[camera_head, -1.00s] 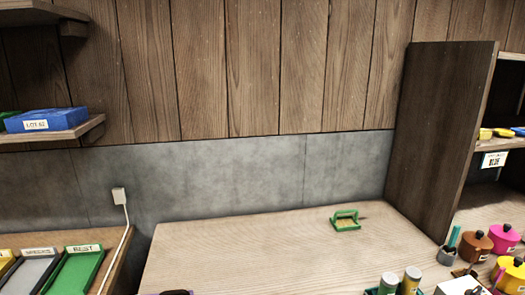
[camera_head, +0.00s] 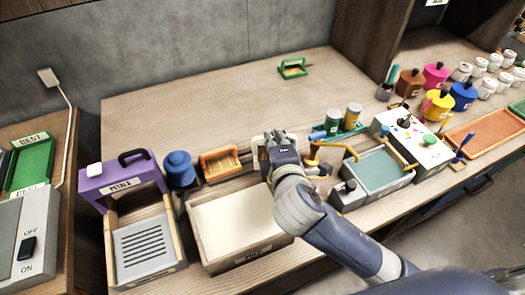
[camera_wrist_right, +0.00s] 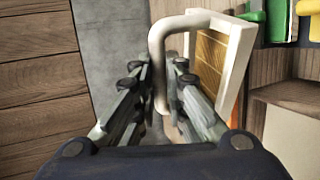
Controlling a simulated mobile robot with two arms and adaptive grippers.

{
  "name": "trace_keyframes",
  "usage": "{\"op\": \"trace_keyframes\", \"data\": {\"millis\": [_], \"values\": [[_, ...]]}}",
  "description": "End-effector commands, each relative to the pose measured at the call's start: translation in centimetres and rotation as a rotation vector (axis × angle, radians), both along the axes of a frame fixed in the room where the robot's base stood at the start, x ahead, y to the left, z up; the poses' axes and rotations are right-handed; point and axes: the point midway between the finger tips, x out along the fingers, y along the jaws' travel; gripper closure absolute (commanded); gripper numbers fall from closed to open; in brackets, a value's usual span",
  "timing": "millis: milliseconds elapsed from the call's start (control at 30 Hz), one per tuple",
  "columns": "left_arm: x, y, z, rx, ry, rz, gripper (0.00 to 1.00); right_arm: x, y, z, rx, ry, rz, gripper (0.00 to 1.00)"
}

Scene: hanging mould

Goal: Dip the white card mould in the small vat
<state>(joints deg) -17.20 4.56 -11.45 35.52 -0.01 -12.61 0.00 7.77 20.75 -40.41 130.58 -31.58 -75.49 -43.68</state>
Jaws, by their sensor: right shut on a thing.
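My right gripper (camera_head: 275,140) is above the back edge of the cream-filled vat in the head view. In the right wrist view, my right gripper (camera_wrist_right: 168,95) is shut on the handle of the white card mould (camera_wrist_right: 234,62), a white frame around a wooden-looking panel. In the head view only a pale sliver of the mould (camera_head: 258,155) shows beside the fingers. A grey-walled vat of teal liquid (camera_head: 408,178) stands to the right, smaller than the wooden-walled vat of cream liquid (camera_head: 200,246). I cannot see a label that marks either as the small vat. My left gripper is out of view.
An orange mould (camera_head: 220,163) stands left of my gripper, near a blue jar (camera_head: 180,170) and a purple petals box (camera_head: 122,182). A green mould (camera_head: 293,68) stands at the back. The table's back left is clear.

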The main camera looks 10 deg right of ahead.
Motion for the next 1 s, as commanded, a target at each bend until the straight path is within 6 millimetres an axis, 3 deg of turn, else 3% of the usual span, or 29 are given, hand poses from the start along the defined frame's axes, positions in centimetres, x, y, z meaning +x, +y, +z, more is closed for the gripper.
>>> {"op": "trace_keyframes", "data": {"millis": [200,433,633,1000], "values": [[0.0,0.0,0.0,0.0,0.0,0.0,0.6,5.2,0.9,-1.1,-0.006,-0.005,0.177,1.0],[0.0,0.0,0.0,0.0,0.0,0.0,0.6,8.9,0.4,-0.9,-0.004,-0.005,0.287,1.0],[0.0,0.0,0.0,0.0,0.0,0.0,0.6,10.1,0.1,-0.6,-0.001,-0.003,0.318,1.0],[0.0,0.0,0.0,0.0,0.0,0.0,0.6,10.2,0.0,-0.9,0.0,0.0,0.32,1.0]]}}
